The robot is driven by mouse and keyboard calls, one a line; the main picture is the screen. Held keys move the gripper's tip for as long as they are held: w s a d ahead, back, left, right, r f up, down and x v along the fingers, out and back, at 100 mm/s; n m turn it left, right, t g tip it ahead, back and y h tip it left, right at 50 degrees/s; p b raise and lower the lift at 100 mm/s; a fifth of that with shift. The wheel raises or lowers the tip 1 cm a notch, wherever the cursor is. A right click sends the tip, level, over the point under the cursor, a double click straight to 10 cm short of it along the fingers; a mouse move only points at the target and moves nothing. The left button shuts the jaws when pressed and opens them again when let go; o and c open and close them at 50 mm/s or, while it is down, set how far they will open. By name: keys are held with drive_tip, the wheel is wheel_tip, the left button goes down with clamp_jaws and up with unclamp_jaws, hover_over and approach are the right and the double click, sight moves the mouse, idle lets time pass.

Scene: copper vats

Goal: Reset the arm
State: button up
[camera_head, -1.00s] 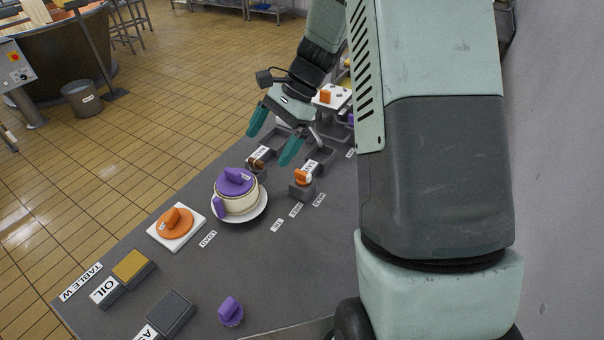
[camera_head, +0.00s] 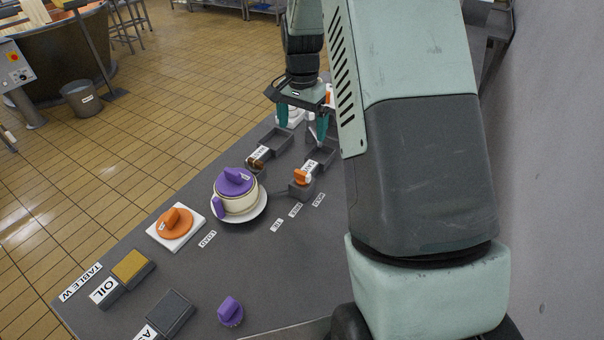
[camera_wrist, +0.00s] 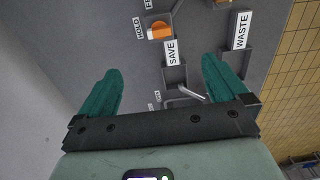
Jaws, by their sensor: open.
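My gripper (camera_head: 303,122) is open and empty, above the far part of the grey table (camera_head: 265,265). Its two teal fingers point down in the head view. The wrist view shows the fingers (camera_wrist: 160,92) spread apart with nothing between them. Below lie the grey SAVE bin (camera_head: 320,157) and the WASTE bin (camera_head: 275,140). The SAVE label (camera_wrist: 171,53) and WASTE label (camera_wrist: 241,31) show in the wrist view. My arm hides the table's right far side.
A cream pot (camera_head: 238,204) with a purple lid stands on a white plate. An orange-knobbed lid (camera_head: 175,222) sits on a white board. An orange piece (camera_head: 301,176) sits by the SAVE label. An OIL box (camera_head: 130,266) and a purple knob (camera_head: 230,311) are nearer.

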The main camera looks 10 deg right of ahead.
drive_tip(key=shift+f, duration=0.55)
